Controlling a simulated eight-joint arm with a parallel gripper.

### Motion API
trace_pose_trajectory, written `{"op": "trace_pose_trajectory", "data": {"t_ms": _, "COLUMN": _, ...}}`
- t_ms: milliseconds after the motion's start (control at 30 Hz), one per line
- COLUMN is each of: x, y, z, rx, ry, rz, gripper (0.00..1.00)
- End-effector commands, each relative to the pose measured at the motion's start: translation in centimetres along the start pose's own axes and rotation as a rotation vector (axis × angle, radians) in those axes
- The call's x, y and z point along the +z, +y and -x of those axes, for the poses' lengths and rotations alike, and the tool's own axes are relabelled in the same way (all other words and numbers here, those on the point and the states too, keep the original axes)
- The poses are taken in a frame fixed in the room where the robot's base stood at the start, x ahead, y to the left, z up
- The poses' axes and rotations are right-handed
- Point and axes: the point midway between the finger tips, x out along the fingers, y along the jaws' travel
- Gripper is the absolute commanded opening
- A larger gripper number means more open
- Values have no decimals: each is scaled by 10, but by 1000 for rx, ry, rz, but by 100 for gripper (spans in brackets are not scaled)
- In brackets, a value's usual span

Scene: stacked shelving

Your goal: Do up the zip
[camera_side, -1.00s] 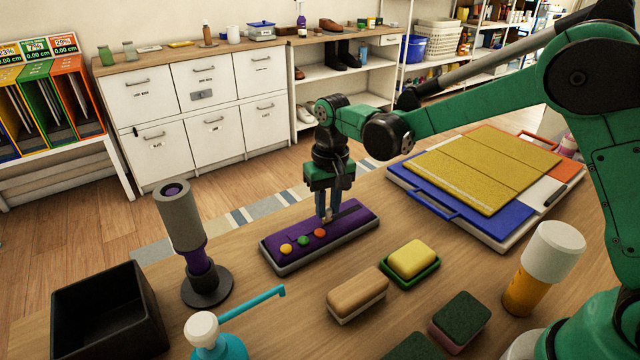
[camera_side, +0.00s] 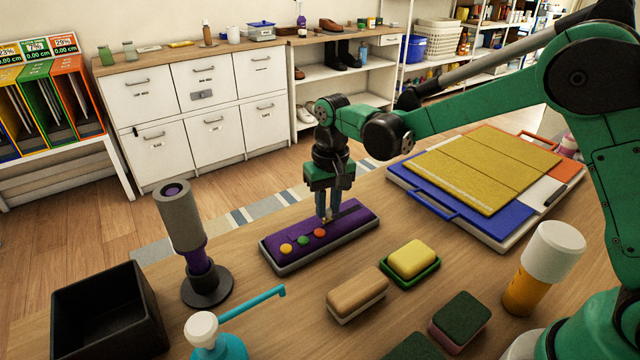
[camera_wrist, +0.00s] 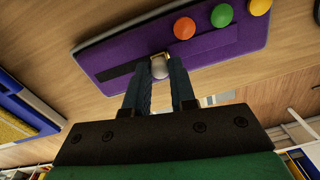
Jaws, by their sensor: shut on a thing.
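A purple board (camera_side: 353,221) in a grey tray lies on the wooden table, with orange, green and red round buttons along its near-left part. It also shows in the wrist view (camera_wrist: 215,45). My gripper (camera_side: 328,216) points down over the board, to the right of the red button. In the wrist view its two fingers (camera_wrist: 160,72) are closed around a small pale, rounded piece with a yellowish bit beside it, most likely the zip pull (camera_wrist: 159,68). A dark strip runs along the board beside the fingertips. The fingers hide much of the pull.
A grey and purple cylinder on a black stand (camera_side: 207,285) and a black open box (camera_side: 108,312) are at left. A brush (camera_side: 357,297), a yellow sponge on a green dish (camera_side: 411,262) and a teal pump bottle (camera_side: 215,345) stand in front. A blue-edged board (camera_side: 500,210) lies at right.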

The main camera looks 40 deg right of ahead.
Motion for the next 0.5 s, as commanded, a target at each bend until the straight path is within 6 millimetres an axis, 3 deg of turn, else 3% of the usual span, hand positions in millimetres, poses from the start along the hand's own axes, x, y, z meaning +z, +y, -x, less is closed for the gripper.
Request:
{"op": "trace_pose_trajectory", "data": {"t_ms": 367, "x": 0, "y": 2, "z": 0, "rx": 0, "ry": 0, "rz": -1, "gripper": 0}}
{"op": "trace_pose_trajectory", "data": {"t_ms": 500, "x": -4, "y": 24, "z": 1, "rx": 0, "ry": 0, "rz": -6, "gripper": 0}}
